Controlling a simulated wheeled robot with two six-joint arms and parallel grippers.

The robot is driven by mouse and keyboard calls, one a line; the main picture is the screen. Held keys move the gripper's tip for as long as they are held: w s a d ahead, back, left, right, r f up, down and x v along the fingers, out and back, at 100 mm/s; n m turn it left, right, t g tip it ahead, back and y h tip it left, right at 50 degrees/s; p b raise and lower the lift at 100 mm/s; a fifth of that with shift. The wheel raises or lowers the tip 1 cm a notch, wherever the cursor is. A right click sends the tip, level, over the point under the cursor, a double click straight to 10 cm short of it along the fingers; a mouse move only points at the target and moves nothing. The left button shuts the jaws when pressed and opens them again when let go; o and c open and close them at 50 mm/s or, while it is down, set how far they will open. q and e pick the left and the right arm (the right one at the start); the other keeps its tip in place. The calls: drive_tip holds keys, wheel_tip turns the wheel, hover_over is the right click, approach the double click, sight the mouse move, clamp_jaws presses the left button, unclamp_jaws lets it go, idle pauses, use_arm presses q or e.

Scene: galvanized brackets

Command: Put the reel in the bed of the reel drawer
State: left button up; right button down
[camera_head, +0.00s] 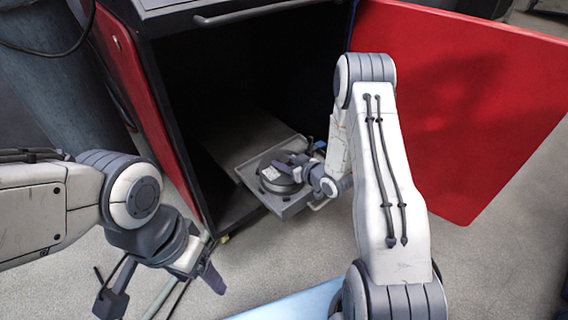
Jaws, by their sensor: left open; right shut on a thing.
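The reel (272,184), a dark round disc with a pale label, is at the grey reel drawer (291,209), which sticks out of the cabinet's opening. My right gripper (291,166) is shut on the reel at its upper right side. The reel is over or in the drawer's bed; I cannot tell whether it touches the bottom. The gripper hides part of the reel. My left gripper (160,287) is open and empty at the lower left, well apart from the drawer.
The dark cabinet (150,75) stands open, its red door (475,110) swung out to the right. A drawer handle (322,204) shows at the drawer's front right. A light blue surface (290,303) lies at the bottom. Grey floor is free between.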

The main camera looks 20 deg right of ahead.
drive_tip(key=shift+f, duration=0.1)
drive_tip(key=shift+c, duration=2.2)
unclamp_jaws()
